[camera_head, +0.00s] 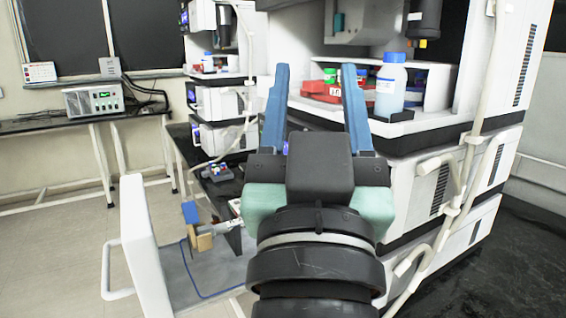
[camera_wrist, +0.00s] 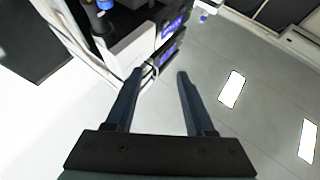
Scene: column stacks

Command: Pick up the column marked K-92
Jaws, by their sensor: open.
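My gripper (camera_head: 316,70) is open and empty, its two blue fingers raised in front of the instrument stacks. In the wrist view my gripper (camera_wrist: 160,72) also shows both fingers apart with nothing between them. No label reading K-92 is legible in either view. In the head view a small silvery part (camera_head: 233,225) with a tan block (camera_head: 202,239) sits low to the left of my gripper, by an open compartment. I cannot tell whether it is a column. My wrist and gripper body hide part of the compartment.
A bottle with a blue cap (camera_head: 391,85) and a red tray (camera_head: 322,91) stand on the right stack. Looped tubing (camera_head: 455,180) hangs at the right. Open floor (camera_head: 50,250) lies left.

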